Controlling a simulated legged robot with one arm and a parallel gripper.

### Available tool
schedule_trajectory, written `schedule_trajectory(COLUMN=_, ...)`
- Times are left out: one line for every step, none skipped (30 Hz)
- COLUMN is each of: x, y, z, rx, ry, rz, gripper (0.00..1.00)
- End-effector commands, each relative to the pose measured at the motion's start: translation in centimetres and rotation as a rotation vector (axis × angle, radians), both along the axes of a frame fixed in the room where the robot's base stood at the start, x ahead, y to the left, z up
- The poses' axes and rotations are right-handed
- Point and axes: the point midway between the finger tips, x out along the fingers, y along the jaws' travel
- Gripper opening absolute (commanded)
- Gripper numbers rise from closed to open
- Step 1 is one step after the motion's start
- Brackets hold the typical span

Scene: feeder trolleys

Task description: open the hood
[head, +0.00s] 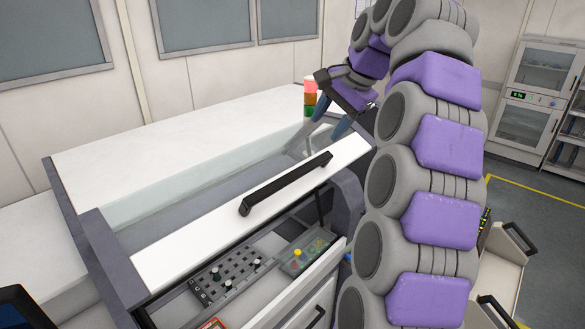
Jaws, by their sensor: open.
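The hood (183,247) is a white front panel on a large white and grey machine, with a long black bar handle (285,184) along it. A clear pane and a white top lie behind the panel. Whether the hood is fully down is hard to tell. My gripper (330,131) is above and behind the handle's far right end, pointing down, near the machine's right side. Its blue-grey fingers are apart and empty, and it does not appear to touch the handle. My arm covers the machine's right end.
A red, orange and green signal light (310,96) stands behind my gripper. Below the panel are a control panel with black knobs (227,275) and a grey box with a yellow button (301,256). A trolley (506,262) stands at right. Open floor with a yellow line lies beyond.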

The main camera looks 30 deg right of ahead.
Motion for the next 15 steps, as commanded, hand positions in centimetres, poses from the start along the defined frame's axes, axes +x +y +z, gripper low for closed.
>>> schedule_trajectory(x=0.2, y=0.1, z=-0.6, rx=0.000, ry=0.001, rz=0.001, gripper=0.53)
schedule_trajectory(x=0.3, y=0.1, z=-0.9, rx=0.001, ry=0.001, rz=0.002, gripper=0.53)
schedule_trajectory(x=0.6, y=0.2, z=-1.3, rx=0.001, ry=0.002, rz=0.003, gripper=0.53)
schedule_trajectory(x=0.7, y=0.3, z=-1.7, rx=0.001, ry=0.002, rz=0.003, gripper=0.53)
schedule_trajectory(x=0.9, y=0.4, z=-2.0, rx=0.001, ry=0.002, rz=0.003, gripper=0.53)
schedule_trajectory(x=1.1, y=0.5, z=-2.4, rx=0.001, ry=0.003, rz=0.005, gripper=0.53)
schedule_trajectory(x=1.2, y=0.5, z=-2.7, rx=0.001, ry=0.003, rz=0.005, gripper=0.53)
schedule_trajectory(x=1.4, y=0.6, z=-3.0, rx=0.001, ry=0.003, rz=0.005, gripper=0.53)
schedule_trajectory(x=1.5, y=0.6, z=-3.0, rx=0.003, ry=0.003, rz=0.004, gripper=0.53)
schedule_trajectory(x=1.5, y=0.6, z=-3.2, rx=0.002, ry=0.004, rz=0.004, gripper=0.53)
schedule_trajectory(x=1.6, y=0.7, z=-3.4, rx=0.003, ry=0.004, rz=0.005, gripper=0.53)
schedule_trajectory(x=1.8, y=0.7, z=-3.7, rx=0.004, ry=0.005, rz=0.005, gripper=0.53)
schedule_trajectory(x=1.9, y=0.8, z=-4.0, rx=0.004, ry=0.005, rz=0.005, gripper=0.53)
schedule_trajectory(x=2.0, y=0.8, z=-4.3, rx=0.003, ry=0.004, rz=0.005, gripper=0.53)
schedule_trajectory(x=2.2, y=0.9, z=-4.6, rx=0.002, ry=0.003, rz=0.005, gripper=0.53)
